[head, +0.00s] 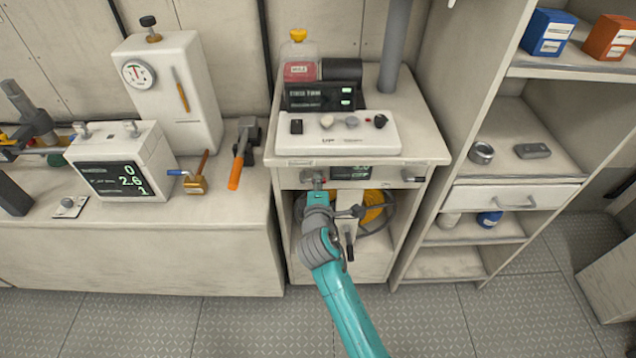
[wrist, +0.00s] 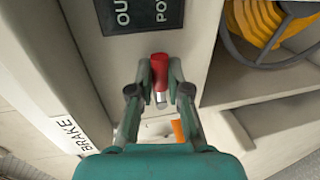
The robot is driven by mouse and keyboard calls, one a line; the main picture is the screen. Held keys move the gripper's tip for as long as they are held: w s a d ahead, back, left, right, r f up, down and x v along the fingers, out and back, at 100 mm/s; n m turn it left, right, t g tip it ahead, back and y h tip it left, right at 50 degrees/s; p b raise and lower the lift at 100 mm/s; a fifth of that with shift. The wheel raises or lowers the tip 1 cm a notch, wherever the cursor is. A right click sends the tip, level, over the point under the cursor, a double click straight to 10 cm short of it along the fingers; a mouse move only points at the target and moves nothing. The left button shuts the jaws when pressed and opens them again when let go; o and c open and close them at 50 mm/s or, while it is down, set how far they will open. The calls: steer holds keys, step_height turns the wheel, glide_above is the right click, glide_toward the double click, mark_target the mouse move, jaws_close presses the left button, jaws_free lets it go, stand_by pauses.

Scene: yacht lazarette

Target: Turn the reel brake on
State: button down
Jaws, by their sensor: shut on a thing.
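In the wrist view my gripper (wrist: 159,80) has its two fingers closed on the sides of a small red handle (wrist: 160,66) with a bare metal stem. A white label reading BRAKE (wrist: 68,132) is to the left of the handle. In the head view my gripper (head: 318,182) is at the front of the cabinet, just below the countertop and left of a small display (head: 350,173). It hides the handle there. The reel (head: 374,209), wound with yellow line, is in the bay below and also shows in the wrist view (wrist: 262,22).
A control box (head: 345,138) with knobs stands on the cabinet top. A bench (head: 140,240) with a gauge unit (head: 172,110) and tools is on the left. A shelf unit (head: 545,197) stands on the right. The floor in front is clear.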

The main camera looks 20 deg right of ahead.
steer(key=c, duration=1.1)
jaws_free()
steer(key=shift+s, duration=0.1)
steer(key=v, duration=1.1)
steer(key=shift+s+a+r, duration=0.1)
steer(key=shift+s+a, duration=0.1)
steer(key=shift+s, duration=0.15)
